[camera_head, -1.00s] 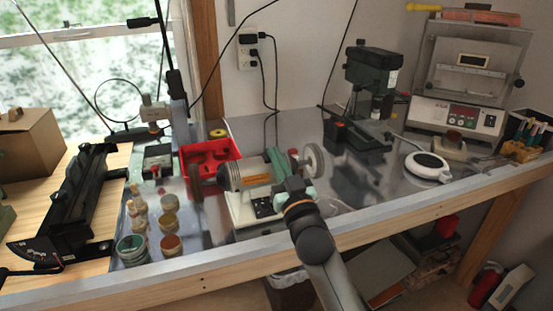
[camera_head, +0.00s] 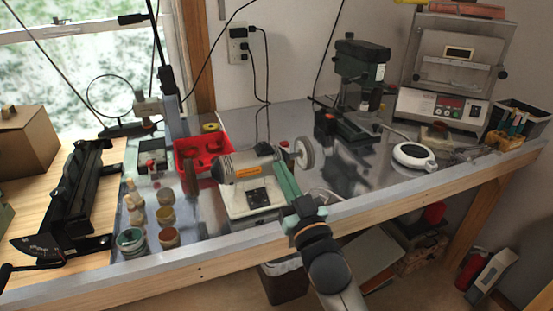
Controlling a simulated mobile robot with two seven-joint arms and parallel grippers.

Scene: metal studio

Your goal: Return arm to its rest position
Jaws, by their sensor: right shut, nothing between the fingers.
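My right arm comes in from the bottom, and its right gripper (camera_head: 287,180) points up and away over the front of the metal bench (camera_head: 345,208). The green fingers are together with nothing held. In the picture the gripper lies just right of the bench grinder (camera_head: 246,166) and its white base (camera_head: 236,205). I cannot tell whether it touches the grinder. My left gripper is not in view.
A red bin (camera_head: 186,150) stands behind the grinder, and several small jars (camera_head: 167,216) stand left of it. A drill press (camera_head: 361,75), a small furnace (camera_head: 446,75) and a round white hot plate (camera_head: 413,156) stand to the right. A wooden rail (camera_head: 205,270) edges the bench.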

